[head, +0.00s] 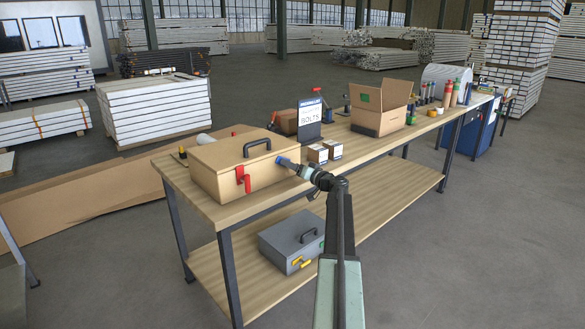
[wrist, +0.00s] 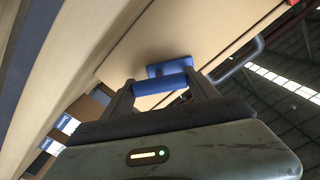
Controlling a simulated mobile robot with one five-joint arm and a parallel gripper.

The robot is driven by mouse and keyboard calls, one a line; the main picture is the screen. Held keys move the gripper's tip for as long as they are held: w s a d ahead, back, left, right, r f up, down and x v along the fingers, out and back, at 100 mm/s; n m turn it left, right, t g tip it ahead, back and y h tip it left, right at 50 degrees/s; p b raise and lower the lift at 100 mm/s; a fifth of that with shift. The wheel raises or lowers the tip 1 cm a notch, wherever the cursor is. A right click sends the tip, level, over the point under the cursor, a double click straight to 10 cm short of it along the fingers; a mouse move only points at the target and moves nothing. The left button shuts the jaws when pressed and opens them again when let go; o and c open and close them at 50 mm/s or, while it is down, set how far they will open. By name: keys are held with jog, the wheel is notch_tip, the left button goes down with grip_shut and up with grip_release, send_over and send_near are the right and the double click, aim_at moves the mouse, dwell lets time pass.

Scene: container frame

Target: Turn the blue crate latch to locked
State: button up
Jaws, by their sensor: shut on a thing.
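The tan crate (head: 222,172) stands on the near left end of the workbench, with a dark handle (head: 257,145) on its lid. The blue latch (head: 279,160) is at the right end of the crate's front and is partly hidden by my gripper (head: 291,165). In the wrist view, the blue latch (wrist: 170,69) has a base against the tan panel and a bar between the two dark fingers. My gripper (wrist: 160,84) is shut on this bar. I cannot tell the latch's exact turn from the head view. A red latch (head: 243,180) is further left on the same front.
An open cardboard box (head: 380,105) is further along the bench. A grey case (head: 293,240) lies on the lower shelf. The floor at right is clear.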

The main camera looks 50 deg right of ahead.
jog(key=m, duration=0.6)
jog(key=shift+w, duration=0.1)
jog(key=m, duration=0.5)
jog(key=shift+m, duration=0.3)
dwell(0.3)
jog(key=o, duration=1.3)
jog(key=shift+f, duration=0.1)
jog(key=shift+o, duration=0.2)
jog(key=s, duration=0.7)
jog(key=shift+s+a, duration=0.3)
jog(key=shift+s, duration=0.1)
